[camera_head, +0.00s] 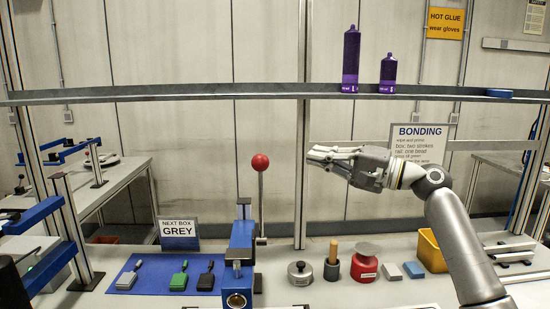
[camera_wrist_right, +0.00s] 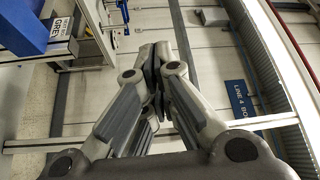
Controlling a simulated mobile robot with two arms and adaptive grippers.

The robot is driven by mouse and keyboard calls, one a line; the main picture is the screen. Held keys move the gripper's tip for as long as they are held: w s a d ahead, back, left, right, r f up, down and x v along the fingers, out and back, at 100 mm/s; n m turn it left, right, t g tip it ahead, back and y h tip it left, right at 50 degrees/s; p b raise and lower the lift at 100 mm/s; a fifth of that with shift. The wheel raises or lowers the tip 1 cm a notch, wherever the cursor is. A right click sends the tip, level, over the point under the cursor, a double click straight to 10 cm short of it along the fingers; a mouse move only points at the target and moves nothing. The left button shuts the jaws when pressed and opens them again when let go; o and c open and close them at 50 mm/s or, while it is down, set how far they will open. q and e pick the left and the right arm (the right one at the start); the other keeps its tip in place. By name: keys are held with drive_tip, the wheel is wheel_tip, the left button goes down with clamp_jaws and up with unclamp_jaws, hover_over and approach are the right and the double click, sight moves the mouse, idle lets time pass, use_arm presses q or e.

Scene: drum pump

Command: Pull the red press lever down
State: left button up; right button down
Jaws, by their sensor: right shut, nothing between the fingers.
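The press lever is a thin upright rod topped by a red ball knob (camera_head: 260,162). It stands upright at the right side of the blue press (camera_head: 242,240) on the bench. My right gripper (camera_head: 312,156) is to the right of the knob at about its height in the head view, apart from it, with its fingers pointing left. Its fingers are shut with nothing between them, as the right wrist view (camera_wrist_right: 157,65) also shows. The red knob cannot be made out in the wrist view. My left gripper is not in view.
A pot (camera_head: 300,273), a red-based container (camera_head: 364,262) and a yellow bin (camera_head: 430,250) stand to the right. A shelf (camera_head: 220,91) with purple bottles crosses above. Space between knob and gripper looks clear.

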drive_tip(key=w+a+p, duration=0.1)
drive_tip(key=a+p, duration=0.4)
drive_tip(key=a, duration=0.4)
drive_tip(key=shift+a+p, duration=0.3)
drive_tip(key=shift+w+d, duration=0.1)
idle(0.4)
